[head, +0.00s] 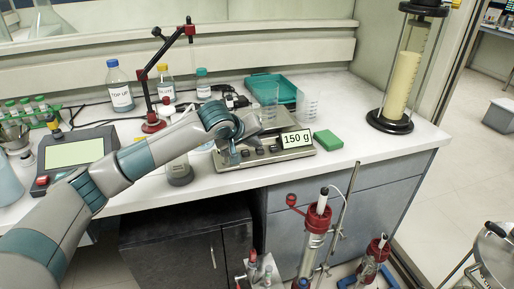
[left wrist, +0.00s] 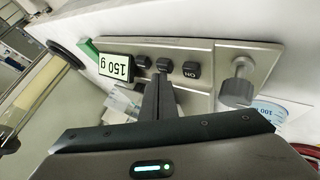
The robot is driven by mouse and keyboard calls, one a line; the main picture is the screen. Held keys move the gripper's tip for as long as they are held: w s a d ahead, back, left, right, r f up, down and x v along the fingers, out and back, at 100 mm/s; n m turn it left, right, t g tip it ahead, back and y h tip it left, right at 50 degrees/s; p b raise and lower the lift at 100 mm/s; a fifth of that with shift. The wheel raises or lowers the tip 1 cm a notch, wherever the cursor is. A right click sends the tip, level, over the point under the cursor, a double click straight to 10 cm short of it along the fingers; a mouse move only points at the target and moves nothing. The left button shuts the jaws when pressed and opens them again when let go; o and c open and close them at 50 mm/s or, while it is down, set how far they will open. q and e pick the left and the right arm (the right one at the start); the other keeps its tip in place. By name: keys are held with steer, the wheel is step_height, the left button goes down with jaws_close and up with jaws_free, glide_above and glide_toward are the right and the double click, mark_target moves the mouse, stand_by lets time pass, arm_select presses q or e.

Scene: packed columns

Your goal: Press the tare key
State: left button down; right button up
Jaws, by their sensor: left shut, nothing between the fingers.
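The balance (head: 290,157) stands near the front edge of the bench, and its display (head: 297,139) reads 150 g. In the left wrist view the display (left wrist: 116,68) is upside down beside a row of dark keys. One end key (left wrist: 192,71) is marked ON; the labels on the middle key (left wrist: 163,65) and the key nearest the display (left wrist: 143,62) are too small to read. My left gripper (head: 232,157) is shut and empty over the front of the balance. In the left wrist view its fingertips (left wrist: 160,80) are right by the middle key; I cannot tell whether they touch.
A green block (head: 328,140) lies right of the balance, and a teal tray (head: 282,88) and clear containers (head: 308,105) stand behind. A flask (head: 179,172) and a red jointed stand (head: 152,123) are close to my left arm. The bench is clear toward the glass column (head: 390,120).

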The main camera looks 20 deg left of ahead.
mark_target(259, 150)
arm_select(q)
steer(key=shift+w+d, duration=0.25)
steer(key=shift+w, duration=0.05)
arm_select(e)
steer(key=shift+a+f, duration=0.1)
steer(key=shift+f, duration=0.8)
arm_select(q)
steer(key=shift+w+d+r+p, duration=0.1)
steer(key=shift+w+r+p, duration=0.1)
steer(key=shift+r, duration=0.55)
steer(key=shift+w+d+r+p, duration=0.1)
steer(key=shift+r+p, duration=0.1)
steer(key=shift+r, duration=0.5)
steer(key=shift+w+r+p, duration=0.1)
steer(key=shift+r+p, duration=0.1)
steer(key=shift+r, duration=0.55)
arm_select(e)
steer(key=shift+w+r, duration=0.1)
steer(key=shift+r, duration=0.5)
arm_select(q)
steer(key=shift+r, duration=0.15)
arm_select(e)
steer(key=shift+r, duration=0.15)
